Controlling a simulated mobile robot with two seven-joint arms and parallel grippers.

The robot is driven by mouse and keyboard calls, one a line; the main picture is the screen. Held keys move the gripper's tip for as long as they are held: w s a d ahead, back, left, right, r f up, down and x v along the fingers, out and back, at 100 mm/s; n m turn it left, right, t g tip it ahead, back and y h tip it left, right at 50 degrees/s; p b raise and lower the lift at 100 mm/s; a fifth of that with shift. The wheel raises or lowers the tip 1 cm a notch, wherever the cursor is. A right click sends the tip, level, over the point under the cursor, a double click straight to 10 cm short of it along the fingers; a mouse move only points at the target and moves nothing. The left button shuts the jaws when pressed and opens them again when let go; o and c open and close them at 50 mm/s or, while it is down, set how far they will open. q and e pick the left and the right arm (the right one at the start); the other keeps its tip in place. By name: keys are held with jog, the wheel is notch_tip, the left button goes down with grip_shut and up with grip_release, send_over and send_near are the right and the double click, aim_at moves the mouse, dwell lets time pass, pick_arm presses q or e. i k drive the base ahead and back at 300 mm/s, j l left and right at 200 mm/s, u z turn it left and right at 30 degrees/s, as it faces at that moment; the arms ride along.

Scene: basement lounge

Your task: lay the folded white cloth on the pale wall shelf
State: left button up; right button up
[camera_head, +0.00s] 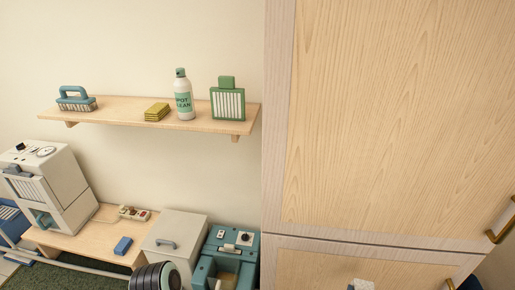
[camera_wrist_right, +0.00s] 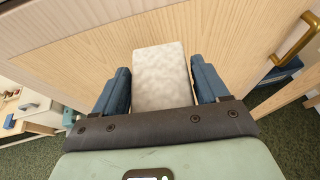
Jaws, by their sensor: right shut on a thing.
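The folded white cloth (camera_wrist_right: 160,75) is a pale, mottled block in the right wrist view. My right gripper (camera_wrist_right: 161,84) is shut on it, with one blue finger along each side. Behind the cloth is a wooden cabinet front. The pale wall shelf (camera_head: 140,112) is on the wall at the left of the head view, away from the cloth. My left gripper is not in view.
A tall wooden cabinet (camera_head: 385,110) fills the right.

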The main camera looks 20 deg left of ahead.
aim_at(135, 112)
jog(key=j+u, duration=0.15)
jog(key=j, duration=0.7)
jog(key=i+j+u, duration=0.2)
jog(key=j, duration=0.65)
jog(key=i+j, duration=0.1)
jog(key=j, duration=1.75)
jog(key=i, duration=0.1)
